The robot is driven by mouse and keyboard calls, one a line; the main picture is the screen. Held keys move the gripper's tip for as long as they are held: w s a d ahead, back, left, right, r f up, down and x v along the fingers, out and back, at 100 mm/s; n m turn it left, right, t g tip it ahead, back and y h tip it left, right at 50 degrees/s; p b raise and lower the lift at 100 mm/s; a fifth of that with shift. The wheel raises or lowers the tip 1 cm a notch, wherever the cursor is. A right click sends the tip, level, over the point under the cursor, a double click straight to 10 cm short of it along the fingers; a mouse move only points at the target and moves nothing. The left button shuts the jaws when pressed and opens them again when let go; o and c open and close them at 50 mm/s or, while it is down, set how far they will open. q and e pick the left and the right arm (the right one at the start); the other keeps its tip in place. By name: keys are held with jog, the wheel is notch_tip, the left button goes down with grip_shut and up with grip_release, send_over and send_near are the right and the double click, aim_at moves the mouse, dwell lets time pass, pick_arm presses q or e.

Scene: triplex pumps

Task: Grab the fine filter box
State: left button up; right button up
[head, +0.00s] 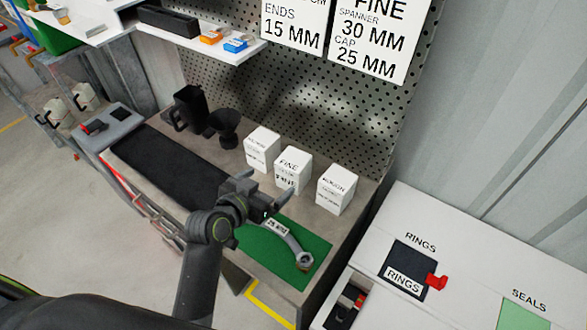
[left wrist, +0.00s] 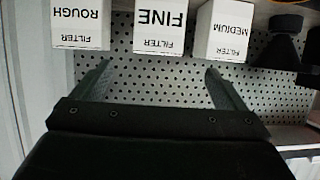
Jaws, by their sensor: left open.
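The fine filter box (head: 291,171) is a white box marked FINE, standing on the bench between two similar white boxes. In the left wrist view the fine filter box (left wrist: 161,27) shows upside down, at the top middle. My left gripper (head: 266,191) is just in front of the boxes on the near side. In the left wrist view the left gripper (left wrist: 157,68) has its two fingers wide apart with nothing between them, and the box lies beyond, roughly centred. My right gripper is not in view.
The medium filter box (head: 262,149) stands left of the fine one and the rough filter box (head: 336,190) right of it. A perforated panel (head: 330,120) rises behind. A spanner (head: 291,246) lies on a green mat (head: 262,254). Black funnel-like parts (head: 226,128) stand further left.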

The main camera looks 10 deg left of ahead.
aim_at(285, 170)
pick_arm(q)
jog(key=p+x, duration=0.1)
jog(key=x, duration=0.7)
jog(key=shift+f, duration=0.1)
jog(key=shift+w+d+p, duration=0.2)
jog(key=shift+w+p, duration=0.15)
jog(key=shift+p, duration=0.05)
jog(key=p+x, duration=0.1)
jog(key=x, duration=0.1)
jog(key=shift+w+d+f, duration=0.2)
jog(key=shift+w+f, duration=0.1)
jog(key=shift+x, duration=0.8)
jog(key=shift+c, duration=0.2)
jog(key=c, duration=1.2)
